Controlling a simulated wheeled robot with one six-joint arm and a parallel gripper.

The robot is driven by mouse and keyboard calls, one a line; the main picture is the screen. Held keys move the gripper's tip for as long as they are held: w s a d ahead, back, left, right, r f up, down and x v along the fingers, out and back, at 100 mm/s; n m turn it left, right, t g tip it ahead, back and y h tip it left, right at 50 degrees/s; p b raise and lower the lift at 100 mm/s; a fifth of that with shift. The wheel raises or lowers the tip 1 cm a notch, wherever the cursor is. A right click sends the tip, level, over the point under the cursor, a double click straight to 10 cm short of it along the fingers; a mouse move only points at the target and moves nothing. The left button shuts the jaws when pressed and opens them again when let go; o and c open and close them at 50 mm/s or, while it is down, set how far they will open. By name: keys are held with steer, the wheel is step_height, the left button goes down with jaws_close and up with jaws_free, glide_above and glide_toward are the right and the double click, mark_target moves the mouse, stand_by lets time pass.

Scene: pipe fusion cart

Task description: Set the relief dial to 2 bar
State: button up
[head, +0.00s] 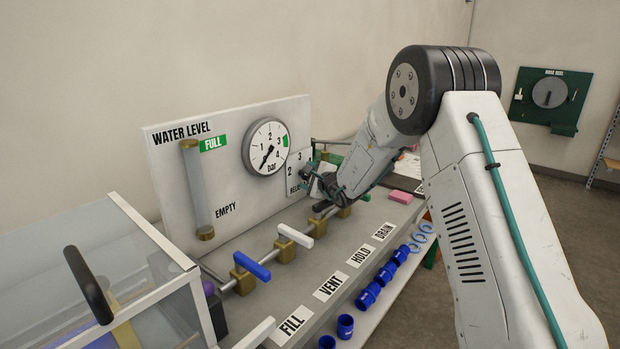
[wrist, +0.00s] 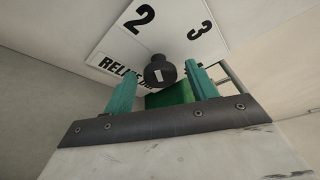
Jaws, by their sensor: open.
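The relief dial is a dark round knob (wrist: 160,72) with a small white mark, on a white plate (wrist: 170,30) lettered 2, 3 and RELIEF. Which number the mark points to, I cannot tell. My gripper (wrist: 163,90) is open, its two green fingers pointing at the plate on either side of the knob in the wrist view. I cannot tell whether they touch it. In the head view my gripper (head: 314,182) is in front of the same plate (head: 294,166), hiding the knob and part of the lettering.
A bar gauge (head: 266,146) is on the white panel left of the dial plate. Valves with a blue handle (head: 250,265) and a white handle (head: 295,236) stand in front. A clear-sided box (head: 100,280) is at the left. Blue fittings (head: 367,295) lie along the front.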

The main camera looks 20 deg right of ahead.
step_height(320, 180, up, 4)
steer(key=shift+f, duration=0.25)
steer(key=s, duration=0.5)
steer(key=s+r, duration=0.1)
steer(key=s, duration=1)
steer(key=shift+r, duration=0.2)
